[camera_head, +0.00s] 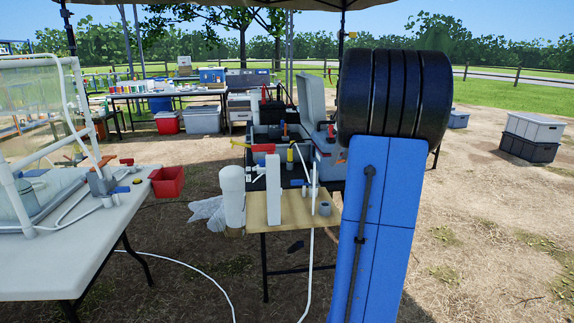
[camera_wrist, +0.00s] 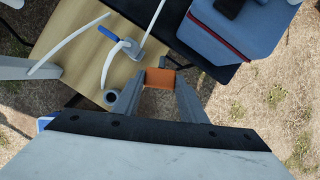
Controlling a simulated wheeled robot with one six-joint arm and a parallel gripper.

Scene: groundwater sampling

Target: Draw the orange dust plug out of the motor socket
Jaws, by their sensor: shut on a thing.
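The orange dust plug (camera_wrist: 160,78) is held between the two fingertips of my gripper (camera_wrist: 160,80) in the wrist view. It looks like a small orange block, seen over the edge of the wooden board (camera_wrist: 80,62). No motor socket shows around the plug, and I cannot tell its height above the board. A short grey open-topped cylinder (camera_wrist: 111,97) stands on the board just left of my fingers, apart from the plug. It also shows in the head view (camera_head: 325,209). I cannot tell whether it is the motor socket. My gripper is hidden in the head view behind my arm.
On the board stand a white upright post (camera_head: 273,190) and a thin white pipe; a blue-handled valve (camera_wrist: 121,46) lies there. A blue cooler (camera_wrist: 235,35) is close to the right.

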